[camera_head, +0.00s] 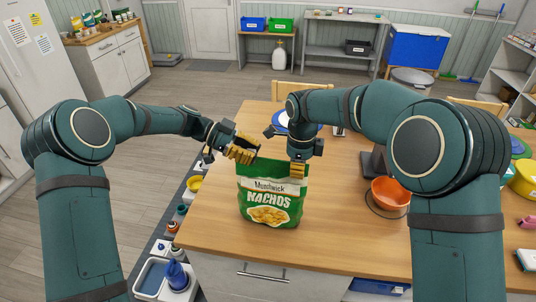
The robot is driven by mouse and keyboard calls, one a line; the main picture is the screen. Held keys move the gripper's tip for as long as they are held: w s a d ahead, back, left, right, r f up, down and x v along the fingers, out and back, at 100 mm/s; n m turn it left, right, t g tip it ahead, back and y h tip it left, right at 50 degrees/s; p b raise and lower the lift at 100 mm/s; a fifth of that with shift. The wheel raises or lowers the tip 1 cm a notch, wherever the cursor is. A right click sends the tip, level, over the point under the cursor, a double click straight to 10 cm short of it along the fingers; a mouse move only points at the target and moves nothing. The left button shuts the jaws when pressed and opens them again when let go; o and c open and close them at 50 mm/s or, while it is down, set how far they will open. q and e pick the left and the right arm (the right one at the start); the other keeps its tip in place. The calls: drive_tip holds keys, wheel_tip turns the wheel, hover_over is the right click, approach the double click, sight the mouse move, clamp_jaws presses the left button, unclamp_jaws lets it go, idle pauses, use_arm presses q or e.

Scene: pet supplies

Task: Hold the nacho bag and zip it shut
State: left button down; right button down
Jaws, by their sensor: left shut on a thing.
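The green nacho bag (270,203) stands upright on the wooden table (325,240) near its front left. Its label reads Munchwick Nachos. My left gripper (243,152), with yellow fingers, is shut on the bag's top left corner. My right gripper (298,170) points down at the bag's top right corner, its yellow fingers in front of or on the top edge. Its fingers look close together, but I cannot tell whether they grip the bag. The zip along the top is too small to make out.
An orange bowl (391,193) stands to the right of the bag, beside a dark stand partly hidden by my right arm. A yellow container (524,180) is at the far right. Bare tabletop lies in front of the bag and bowl.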

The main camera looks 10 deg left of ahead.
use_arm(q)
drive_tip(key=a, duration=0.3)
drive_tip(key=shift+f, duration=0.15)
use_arm(e)
drive_tip(key=shift+d+f, duration=0.1)
drive_tip(key=shift+f, duration=0.1)
use_arm(q)
drive_tip(key=c, duration=0.8)
unclamp_jaws()
drive_tip(key=v, duration=1.2)
use_arm(e)
drive_tip(key=c, duration=1.1)
unclamp_jaws()
drive_tip(key=shift+o, duration=0.2)
drive_tip(key=shift+r, duration=0.2)
